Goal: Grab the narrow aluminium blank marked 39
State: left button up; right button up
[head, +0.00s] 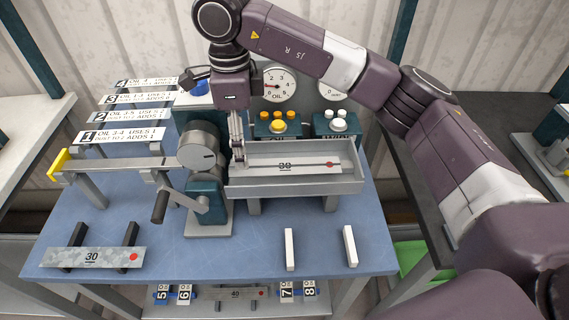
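A narrow light-grey blank (308,167) lies in the grey tray (350,186) at the machine's front. Its number is small and looks like 39 or 38, and a red dot is near its right end. My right gripper (238,160) comes down over the tray's left end, fingers pointing down at the left end of the blank. The fingers are seen edge-on and look close together. Whether they touch or grip the blank cannot be made out. My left gripper is not in view.
A wider blank marked 30 (75,258) rests on two black supports at the front left. Two white bars (290,250) stand at the front right. A crank handle (160,206) is left of the tray. A blank marked 40 (252,294) lies on the lower shelf.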

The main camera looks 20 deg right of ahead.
jog(key=shift+s+f+p, duration=0.1)
jog(key=shift+f+p, duration=0.2)
jog(key=shift+f, duration=0.1)
jog(key=f, duration=0.1)
jog(key=f+p, duration=0.1)
jog(key=f, duration=0.1)
jog(key=shift+w+f, duration=0.3)
jog(key=shift+f, duration=0.45)
jog(key=shift+f, duration=0.2)
jog(key=shift+c, duration=0.3)
jog(key=c, duration=1.1)
jog(key=shift+r, duration=0.1)
jog(key=shift+c, duration=0.2)
